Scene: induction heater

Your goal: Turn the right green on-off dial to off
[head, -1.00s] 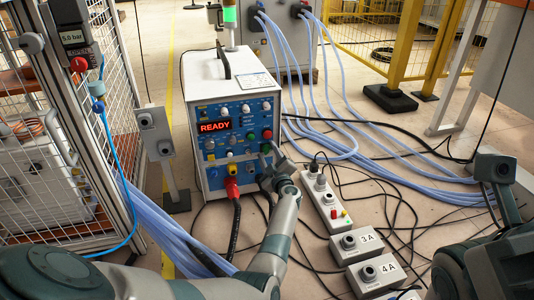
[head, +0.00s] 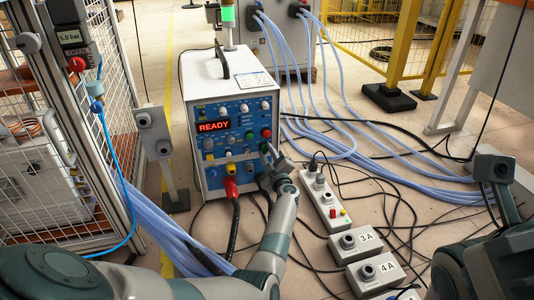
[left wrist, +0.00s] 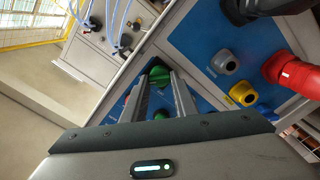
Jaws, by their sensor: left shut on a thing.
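The heater's blue panel (head: 212,167) is on the front of a white cabinet (head: 215,80). My left gripper (head: 266,151) is at the panel's lower right edge, with my arm reaching up from below. In the left wrist view, the green dial (left wrist: 158,74) sits between the fingertips of my left gripper (left wrist: 161,82), which is shut on it. The fingers and hand hide most of the dial in the head view, and its exact angle is hard to tell. The red READY display (head: 214,126) is lit. No fingers of my right gripper show.
A red plug (head: 231,188) with a black cable is left of my gripper. A yellow knob (left wrist: 242,94) and a grey knob (left wrist: 224,61) are nearby. A grey switch strip (head: 325,198) and several cables lie on the floor at right. A wire cage (head: 60,150) stands at left.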

